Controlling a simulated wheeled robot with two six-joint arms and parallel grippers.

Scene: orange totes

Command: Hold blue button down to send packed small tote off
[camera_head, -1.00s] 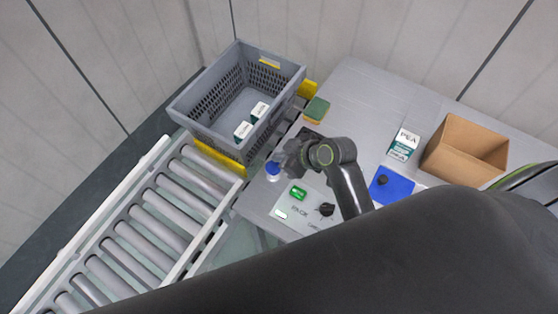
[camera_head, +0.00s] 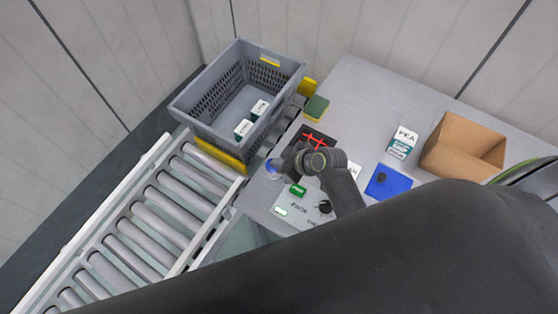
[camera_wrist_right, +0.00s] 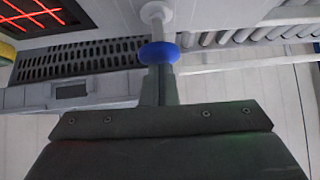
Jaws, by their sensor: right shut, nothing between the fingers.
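The blue button (camera_head: 271,168) sits at the left edge of the grey table, partly covered by my right gripper (camera_head: 282,164). In the right wrist view the round blue button (camera_wrist_right: 159,53) is on a white post, right at the tips of my shut, empty right gripper (camera_wrist_right: 158,72). They look touching; whether the button is pressed in cannot be told. The grey small tote (camera_head: 188,110) stands at the conveyor's far end with two white-green boxes (camera_head: 259,109) inside. My left gripper is not in view.
The roller conveyor (camera_head: 150,222) runs to the lower left, with a yellow bar (camera_head: 219,155) below the tote. A dark panel with red lines (camera_head: 317,138), a green-lit button (camera_head: 298,190), a black knob (camera_head: 325,206), a blue pad (camera_head: 388,183) and an open cardboard box (camera_head: 462,148) are on the table.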

